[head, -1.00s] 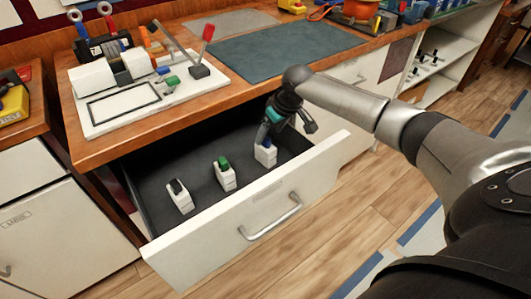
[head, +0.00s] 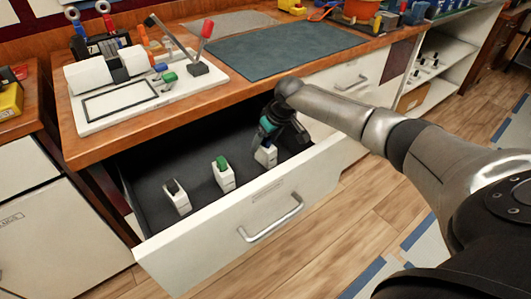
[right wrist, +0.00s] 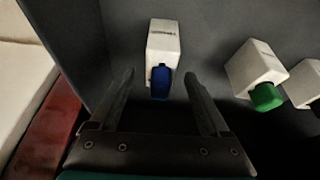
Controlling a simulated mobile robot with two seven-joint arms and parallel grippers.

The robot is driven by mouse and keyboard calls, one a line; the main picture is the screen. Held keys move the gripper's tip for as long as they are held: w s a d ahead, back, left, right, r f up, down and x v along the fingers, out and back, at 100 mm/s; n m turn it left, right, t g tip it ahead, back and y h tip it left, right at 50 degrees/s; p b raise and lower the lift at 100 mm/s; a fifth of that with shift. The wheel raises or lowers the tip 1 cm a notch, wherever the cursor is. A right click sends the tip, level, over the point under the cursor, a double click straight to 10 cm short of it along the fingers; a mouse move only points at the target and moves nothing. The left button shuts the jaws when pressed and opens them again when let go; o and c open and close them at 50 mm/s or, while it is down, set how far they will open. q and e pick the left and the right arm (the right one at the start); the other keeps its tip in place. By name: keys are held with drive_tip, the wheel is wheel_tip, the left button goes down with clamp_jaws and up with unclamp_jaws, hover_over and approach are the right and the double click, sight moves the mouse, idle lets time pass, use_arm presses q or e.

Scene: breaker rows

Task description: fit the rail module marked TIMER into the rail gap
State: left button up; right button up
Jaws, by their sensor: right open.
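Three white rail modules stand apart in the open drawer (head: 160,228): one with a blue lever (head: 265,157), one with a green lever (head: 222,175) and one with a black lever (head: 177,197). My right gripper (head: 276,143) is in the drawer at the blue-lever module. In the right wrist view the open fingers (right wrist: 160,80) lie either side of the blue lever (right wrist: 160,84), with the white body (right wrist: 163,42) just ahead. The module markings are too small to read. The rail board (head: 95,125) on the bench carries white modules (head: 90,77) with a dark stretch between them. My left gripper is out of view.
The drawer front with its handle (head: 270,222) and the drawer walls surround the modules. A red-tipped lever (head: 205,42) stands up at the board's right. A dark mat (head: 290,52) leaves clear bench space. Tools and an orange pot stand at the back.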

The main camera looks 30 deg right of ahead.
clamp_jaws()
idle(0.5)
